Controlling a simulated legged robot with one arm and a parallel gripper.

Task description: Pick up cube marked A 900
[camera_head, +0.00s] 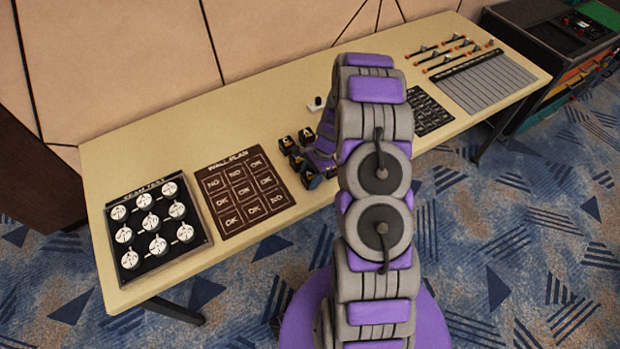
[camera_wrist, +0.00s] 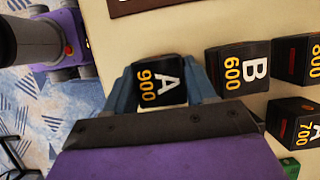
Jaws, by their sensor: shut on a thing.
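The black cube marked A 900 (camera_wrist: 160,82) sits between the two blue fingers of my gripper (camera_wrist: 163,72) in the wrist view. The fingers are shut on its two sides. White and orange marks on its upper face are readable. Whether it touches the table cannot be told. In the head view my gripper (camera_head: 317,160) is low over the table's front part, among the small black cubes, and my arm hides part of it.
Beside it are a cube marked B 600 (camera_wrist: 238,68), one marked 800 (camera_wrist: 300,60) and one marked A 700 (camera_wrist: 294,122). The wall plan board (camera_head: 242,192) and the exam test board (camera_head: 155,228) lie left on the table (camera_head: 190,130). A small white-topped item (camera_head: 317,103) stands behind.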

